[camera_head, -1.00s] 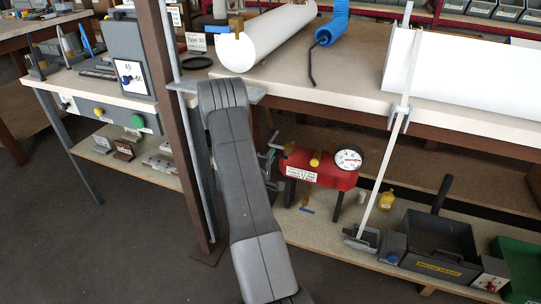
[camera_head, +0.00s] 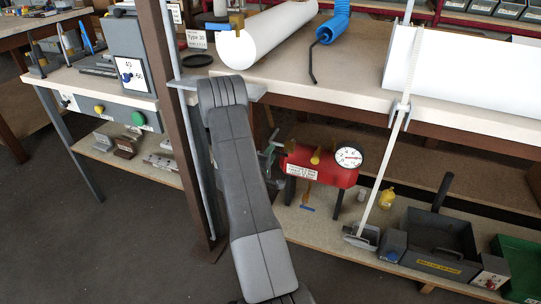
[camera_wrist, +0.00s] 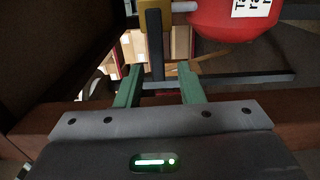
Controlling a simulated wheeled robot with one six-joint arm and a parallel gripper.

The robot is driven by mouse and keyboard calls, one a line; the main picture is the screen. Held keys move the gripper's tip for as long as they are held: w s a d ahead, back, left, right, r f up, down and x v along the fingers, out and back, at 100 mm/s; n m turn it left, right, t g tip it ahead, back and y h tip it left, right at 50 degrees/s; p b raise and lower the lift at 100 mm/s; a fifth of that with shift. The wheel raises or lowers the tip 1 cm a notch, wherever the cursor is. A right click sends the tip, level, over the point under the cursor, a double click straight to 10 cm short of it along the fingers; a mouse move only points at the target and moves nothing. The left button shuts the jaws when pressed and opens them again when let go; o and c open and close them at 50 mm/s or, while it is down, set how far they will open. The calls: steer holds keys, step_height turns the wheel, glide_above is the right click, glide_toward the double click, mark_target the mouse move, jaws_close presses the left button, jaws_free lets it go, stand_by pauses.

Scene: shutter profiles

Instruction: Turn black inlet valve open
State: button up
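The black inlet valve handle (camera_wrist: 155,45) is a dark upright bar in the wrist view, in front of a yellow brass valve body (camera_wrist: 142,15). My gripper (camera_wrist: 159,72) has two green fingers, spread apart. The handle's lower end shows between them with a gap on both sides; whether it lies in depth between the fingertips is hard to tell. The red tank (camera_wrist: 225,18) is at the upper right; the head view shows it whole (camera_head: 325,171), with a round white gauge (camera_head: 348,157). In the head view my gripper (camera_head: 270,150) is left of the tank; the black handle is not distinct there.
The tank stands on a lower shelf (camera_head: 300,229) under the worktop (camera_head: 345,88). A brown post (camera_head: 178,110) stands left of my arm. A white slanted rod (camera_head: 382,178), a yellow bottle (camera_head: 386,198) and a grey tray (camera_head: 440,240) are to the right.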

steer(key=p+v, duration=0.2)
steer(key=v, duration=1.1)
steer(key=shift+s, duration=0.3)
steer(key=shift+a, duration=0.1)
steer(key=b+x, duration=0.2)
steer(key=x, duration=1.2)
steer(key=shift+s, duration=0.1)
steer(key=p+v, duration=0.2)
steer(key=v, duration=1.1)
steer(key=w+d+r+m+b, duration=0.1)
steer(key=w+d, duration=0.3)
steer(key=w, duration=0.8)
steer(key=shift+w+m+b, duration=0.2)
steer(key=shift+m+b, duration=0.4)
steer(key=shift+b, duration=0.25)
